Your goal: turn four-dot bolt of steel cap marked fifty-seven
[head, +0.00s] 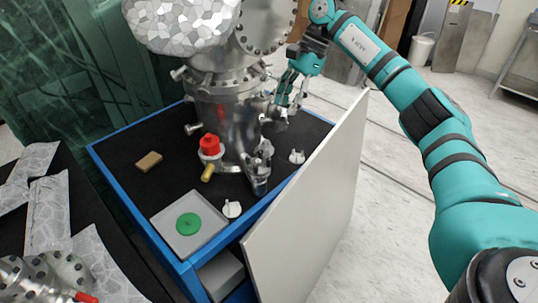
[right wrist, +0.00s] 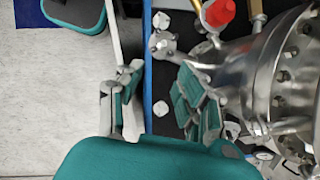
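The steel vacuum chamber (head: 222,112) stands upright on the black-topped cart. Several capped ports and bolts stick out from its sides. I cannot read a fifty-seven on any cap or make out bolt dots, so the marked steel cap is not told apart. A small steel port fitting (right wrist: 163,44) shows in the right wrist view, just above my right gripper's right finger. My right gripper (head: 288,100) is beside the chamber's right side. My left gripper is out of view.
A red cap (head: 209,144) sits at the chamber's lower front. The cart top (head: 125,190) also holds a brown block (head: 149,161), a grey tray (head: 165,220) with a green disc (head: 188,223), and small white knobs (head: 232,209). A grey panel (head: 310,220) rises along the cart's right side.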

